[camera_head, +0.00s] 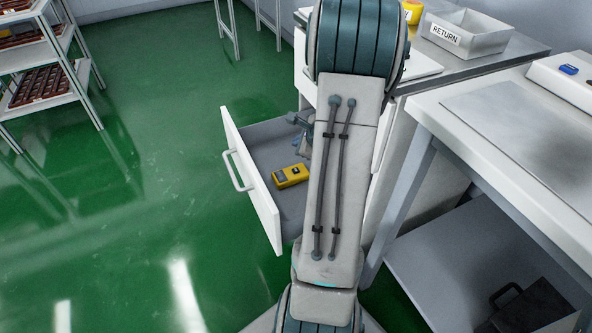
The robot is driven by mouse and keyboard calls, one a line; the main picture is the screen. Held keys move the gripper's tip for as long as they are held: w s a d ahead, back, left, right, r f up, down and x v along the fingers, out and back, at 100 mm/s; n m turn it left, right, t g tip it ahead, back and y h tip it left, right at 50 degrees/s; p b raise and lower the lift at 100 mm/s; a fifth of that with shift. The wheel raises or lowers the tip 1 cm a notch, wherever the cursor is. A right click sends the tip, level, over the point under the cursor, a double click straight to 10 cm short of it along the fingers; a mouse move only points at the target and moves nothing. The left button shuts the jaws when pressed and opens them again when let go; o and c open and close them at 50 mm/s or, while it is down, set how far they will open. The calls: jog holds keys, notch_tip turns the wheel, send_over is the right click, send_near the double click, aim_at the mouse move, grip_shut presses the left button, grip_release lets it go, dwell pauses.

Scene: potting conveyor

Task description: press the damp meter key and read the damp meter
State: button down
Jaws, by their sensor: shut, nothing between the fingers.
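The damp meter (290,176) is a yellow handheld device with a dark display area. It lies in the open drawer (255,190), near the drawer's front panel. Its reading is too small to make out. My gripper (300,143) shows only in part, as grey-blue pieces above the drawer, left of my arm and beyond the meter in the picture. My arm hides the rest of it. It is shut and empty, and appears apart from the meter. I cannot make out the key clearly.
My arm covers the drawer's right part. A white bin marked RETURN (468,33) and a yellow item (412,12) stand on the back counter. A steel-topped bench (520,125) stands right, with a black case (530,308) below. Shelves (45,60) stand far left; green floor between is clear.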

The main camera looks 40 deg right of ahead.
jog(key=b, duration=0.6)
send_over(296, 170)
jog(key=s, duration=0.1)
notch_tip(296, 170, down, 7)
jog(key=shift+f, duration=0.15)
jog(key=shift+f+b, duration=0.65)
jog(key=shift+f, duration=0.05)
dwell(0.9)
jog(key=shift+f+b, duration=0.4)
jog(key=shift+b, duration=0.25)
jog(key=shift+f+b, duration=0.4)
jog(key=shift+b, duration=0.1)
dwell(0.5)
jog(key=shift+r, duration=0.15)
jog(key=shift+r+p, duration=0.55)
jog(key=shift+r, duration=0.15)
jog(key=shift+r, duration=0.1)
